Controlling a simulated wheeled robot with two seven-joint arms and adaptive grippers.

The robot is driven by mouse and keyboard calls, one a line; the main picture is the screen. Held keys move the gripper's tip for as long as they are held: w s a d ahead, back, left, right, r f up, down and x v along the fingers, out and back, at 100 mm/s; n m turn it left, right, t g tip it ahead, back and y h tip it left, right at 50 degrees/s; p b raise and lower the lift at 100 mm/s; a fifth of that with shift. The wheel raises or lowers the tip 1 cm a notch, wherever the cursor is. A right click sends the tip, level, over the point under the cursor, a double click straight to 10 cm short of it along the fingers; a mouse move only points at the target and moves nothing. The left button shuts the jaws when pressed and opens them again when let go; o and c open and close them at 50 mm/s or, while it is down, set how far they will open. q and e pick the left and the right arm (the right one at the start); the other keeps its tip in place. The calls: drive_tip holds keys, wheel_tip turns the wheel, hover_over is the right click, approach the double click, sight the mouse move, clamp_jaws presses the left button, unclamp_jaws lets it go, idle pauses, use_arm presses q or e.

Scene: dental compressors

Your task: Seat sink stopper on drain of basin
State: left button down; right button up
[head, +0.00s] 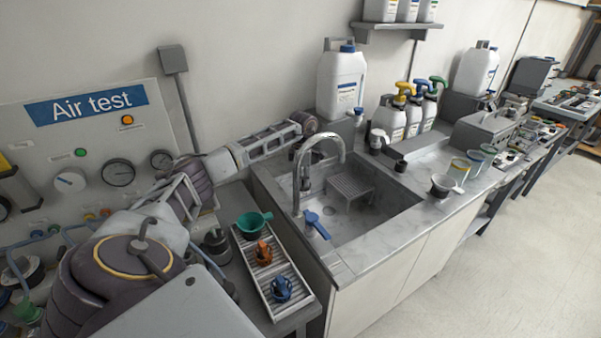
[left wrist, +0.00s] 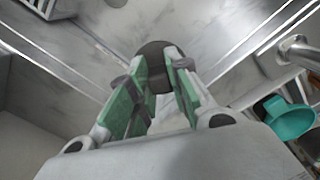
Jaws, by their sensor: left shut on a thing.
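In the left wrist view my left gripper (left wrist: 160,68) is shut on a dark round sink stopper (left wrist: 152,50), held between its green-padded fingers. The grey basin (head: 385,216) is set in the counter, and its pale floor shows below the stopper. A small grey disc at the top edge of the wrist view looks like the drain (left wrist: 115,2); the stopper is apart from it. My right gripper is not in view.
A grey rack (head: 350,187) is in the basin. A white jug (head: 341,85) stands behind the basin.

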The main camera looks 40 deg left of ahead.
use_arm(q)
drive_tip(key=d+f+n+b, duration=0.2)
drive_tip(key=f+n+b, duration=0.1)
drive_tip(key=f, duration=0.3)
drive_tip(key=s+d+f+n+b, duration=0.1)
drive_tip(key=d+f+n+b, duration=0.1)
drive_tip(key=f, duration=0.4)
drive_tip(key=shift+s+d+f+n+b, duration=0.15)
drive_tip(key=shift+s+n+b, duration=0.1)
drive_tip(key=shift+n+b, duration=0.3)
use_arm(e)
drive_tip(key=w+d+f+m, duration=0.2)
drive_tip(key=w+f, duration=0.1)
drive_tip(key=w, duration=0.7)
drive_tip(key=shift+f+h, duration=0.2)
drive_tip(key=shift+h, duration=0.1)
